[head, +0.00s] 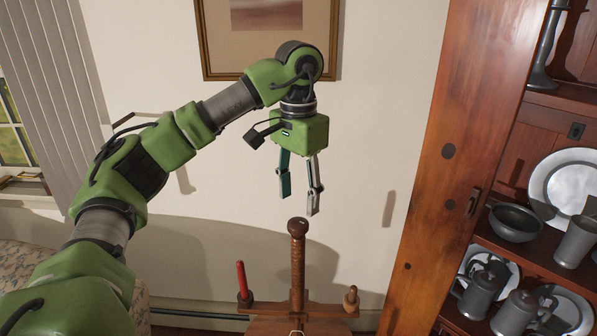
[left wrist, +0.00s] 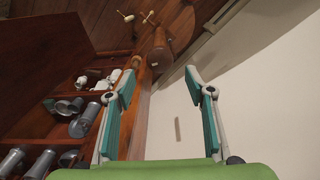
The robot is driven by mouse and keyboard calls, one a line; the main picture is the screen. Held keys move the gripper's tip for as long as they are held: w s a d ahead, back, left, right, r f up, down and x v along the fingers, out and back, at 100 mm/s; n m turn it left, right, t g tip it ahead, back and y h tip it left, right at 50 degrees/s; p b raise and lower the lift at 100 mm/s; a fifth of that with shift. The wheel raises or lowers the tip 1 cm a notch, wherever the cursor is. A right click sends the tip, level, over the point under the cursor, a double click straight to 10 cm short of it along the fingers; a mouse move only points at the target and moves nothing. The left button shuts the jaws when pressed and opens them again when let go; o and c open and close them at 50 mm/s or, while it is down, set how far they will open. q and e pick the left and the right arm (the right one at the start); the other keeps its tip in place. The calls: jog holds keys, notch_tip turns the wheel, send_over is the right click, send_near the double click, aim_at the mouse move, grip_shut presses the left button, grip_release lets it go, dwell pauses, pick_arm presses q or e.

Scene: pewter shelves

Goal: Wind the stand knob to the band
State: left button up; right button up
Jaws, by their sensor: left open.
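A wooden stand (head: 297,268) rises at the bottom middle of the head view, with an upright post topped by a rounded brown knob (head: 298,227). A small pale mark shows on top of the knob. A crossbar (head: 325,311) carries a red candle-like stick (head: 241,278) on the left and a small turned wooden piece (head: 350,297) on the right. I cannot make out a band for certain. My left gripper (head: 300,204) is open and empty, pointing down just above the knob, apart from it. The stand also shows beyond the open fingers (left wrist: 159,73) in the left wrist view. My right gripper is not in view.
A tall wooden cabinet (head: 455,150) stands at the right, its shelves holding pewter plates, a bowl (head: 515,222) and mugs (head: 480,293). A framed picture (head: 268,65) hangs behind my left arm. A patterned sofa (head: 30,262) is at lower left.

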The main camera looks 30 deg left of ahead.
pick_arm(q)
jog(key=shift+r, duration=2.8)
